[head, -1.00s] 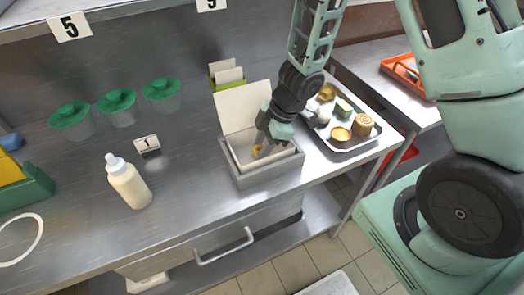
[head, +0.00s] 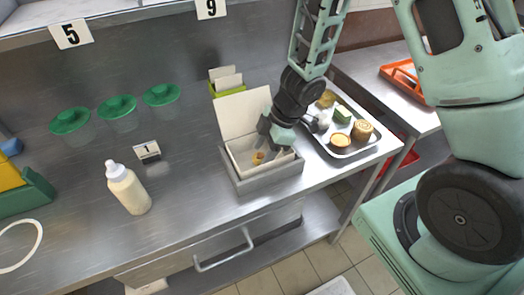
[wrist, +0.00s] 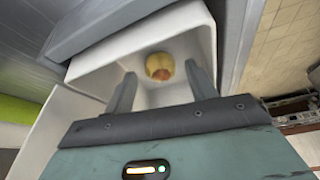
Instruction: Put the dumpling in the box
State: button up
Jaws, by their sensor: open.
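The dumpling (head: 258,158), small and yellow with an orange-brown top, lies inside the white-lined box (head: 240,176), towards its left part. The box has a grey outer wall, and its white lid stands open at the back. My gripper (head: 284,154) is over the right part of the box, apart from the dumpling, with nothing between its fingers. In the wrist view the dumpling (wrist: 160,67) rests on the white box floor beyond the two spread fingertips (wrist: 160,80). It touches neither finger.
A metal tray (head: 367,148) with several foods stands right of the box. A white bottle (head: 128,189), green-lidded containers (head: 117,106) and a number 1 card (head: 147,149) are to the left. The counter between bottle and box is clear.

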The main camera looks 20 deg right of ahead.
jog(key=w+p+v, duration=0.1)
jog(key=p+v, duration=0.4)
jog(key=v, duration=0.6)
notch_tip(320, 180, up, 9)
jog(key=m+t+h, duration=0.3)
jog(key=m+t, duration=0.1)
jog(key=m, duration=0.1)
send_over(258, 157)
jog(key=s+a+r+m+g, duration=0.1)
jog(key=s+a+r+g, duration=0.1)
jog(key=s, duration=0.7)
jog(key=s+a+r+m+g+h, duration=0.1)
jog(key=s+a+r+m+g, duration=0.1)
jog(key=s, duration=0.8)
jog(key=shift+s+a+r+g, duration=0.2)
jog(key=shift+a+g, duration=0.3)
jog(key=shift+a, duration=0.25)
